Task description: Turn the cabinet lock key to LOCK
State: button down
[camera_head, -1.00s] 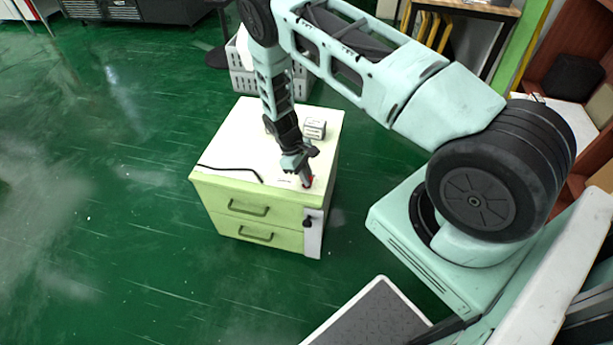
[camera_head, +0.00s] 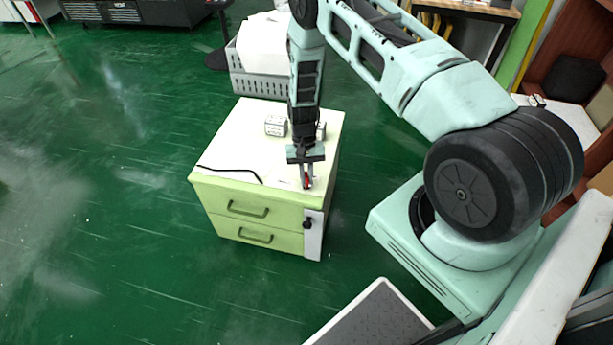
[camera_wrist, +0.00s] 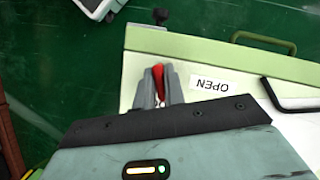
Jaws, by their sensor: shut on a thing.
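The small cabinet (camera_head: 262,201) is light green with a pale top and two drawers. A red key (camera_head: 308,181) is at the front right corner of its top. My gripper (camera_head: 306,184) points down over that corner and is shut on the key. In the wrist view the red key (camera_wrist: 158,80) sits between the two grey fingers of my gripper (camera_wrist: 152,84). No LOCK label is readable. The key's lower part is hidden by the gripper.
A black bent rod (camera_head: 230,173) lies on the cabinet top. Small white boxes (camera_head: 276,126) stand farther back on it, partly behind my arm. A dark knob (camera_head: 308,224) sits on a strip at the cabinet's front right edge. A grey crate (camera_head: 262,84) stands behind.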

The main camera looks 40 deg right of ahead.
jog(key=m+t+y, duration=0.1)
jog(key=m, duration=0.3)
jog(key=shift+m, duration=0.3)
dwell(0.5)
jog(key=c, duration=1.5)
grip_release()
jog(key=v, duration=0.5)
jog(key=p+v, duration=0.1)
jog(key=v, duration=1.1)
jog(key=shift+s+d+r, duration=0.1)
jog(key=shift+d+r, duration=0.05)
jog(key=shift+d, duration=0.25)
